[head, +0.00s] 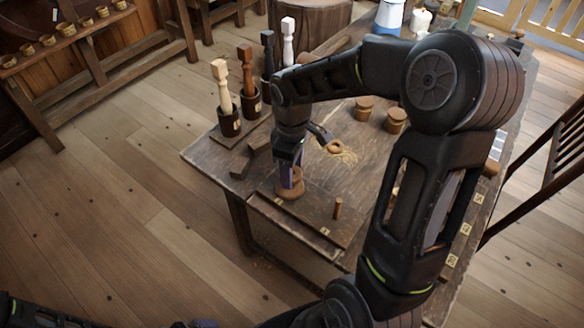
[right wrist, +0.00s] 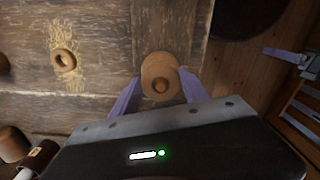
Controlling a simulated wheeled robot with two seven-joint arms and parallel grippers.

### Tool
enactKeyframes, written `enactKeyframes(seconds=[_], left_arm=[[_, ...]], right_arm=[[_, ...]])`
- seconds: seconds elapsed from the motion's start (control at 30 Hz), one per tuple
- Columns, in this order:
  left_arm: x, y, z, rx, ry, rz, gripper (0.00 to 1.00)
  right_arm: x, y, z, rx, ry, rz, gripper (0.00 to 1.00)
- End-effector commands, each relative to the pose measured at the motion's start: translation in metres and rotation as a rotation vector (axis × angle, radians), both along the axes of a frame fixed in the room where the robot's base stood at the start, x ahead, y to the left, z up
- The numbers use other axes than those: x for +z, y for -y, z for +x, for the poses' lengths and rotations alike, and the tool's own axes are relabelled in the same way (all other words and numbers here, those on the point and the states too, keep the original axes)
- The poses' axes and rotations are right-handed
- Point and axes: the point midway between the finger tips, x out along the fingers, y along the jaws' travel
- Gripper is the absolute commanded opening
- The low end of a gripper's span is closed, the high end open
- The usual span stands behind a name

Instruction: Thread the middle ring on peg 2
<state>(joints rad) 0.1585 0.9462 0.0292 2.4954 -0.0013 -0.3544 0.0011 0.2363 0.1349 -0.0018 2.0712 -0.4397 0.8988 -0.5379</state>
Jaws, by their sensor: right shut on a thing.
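My right gripper (head: 290,180) points down over the near left part of the table, its lavender fingers shut on a round wooden ring (right wrist: 158,66). In the right wrist view the ring lies between the fingertips, with a small round form at its centre; I cannot tell whether this is a peg end or its hole. Wood of the same tone (head: 289,193) shows low under the fingers, at the board. A bare upright peg (head: 337,208) stands on the board (head: 312,213) to the right. My left gripper (right wrist: 284,54) shows small at the right edge of the wrist view; its opening is unclear.
Another ring (head: 335,147) lies on shavings behind the gripper, also seen in the wrist view (right wrist: 64,60). Two wooden pots (head: 396,120) stand farther back. Mallets in dark cups (head: 229,119) line the left edge. A dark block (head: 258,143) lies nearby.

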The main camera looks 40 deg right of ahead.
Motion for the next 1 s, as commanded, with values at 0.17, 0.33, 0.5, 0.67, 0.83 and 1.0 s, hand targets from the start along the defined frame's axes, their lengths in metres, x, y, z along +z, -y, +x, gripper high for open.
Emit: enactKeyframes(seconds=[0.17, 0.33, 0.5, 0.67, 0.83, 1.0], left_arm=[[0.0, 0.0, 0.0, 0.0, 0.0, 0.0, 1.0], [0.0, 0.0, 0.0, 0.0, 0.0, 0.0, 1.0], [0.0, 0.0, 0.0, 0.0, 0.0, 0.0, 1.0], [0.0, 0.0, 0.0, 0.0, 0.0, 0.0, 1.0], [0.0, 0.0, 0.0, 0.0, 0.0, 0.0, 1.0], [0.0, 0.0, 0.0, 0.0, 0.0, 0.0, 1.0]], right_arm=[[0.0001, 0.0, 0.0, 0.0, 0.0, 0.0, 0.55], [0.0, 0.0, 0.0, 0.0, 0.0, 0.0, 0.69], [0.0001, 0.0, 0.0, 0.0, 0.0, 0.0, 0.78], [0.0, 0.0, 0.0, 0.0, 0.0, 0.0, 0.81], [0.0, 0.0, 0.0, 0.0, 0.0, 0.0, 0.95], [0.0, 0.0, 0.0, 0.0, 0.0, 0.0, 1.0]])
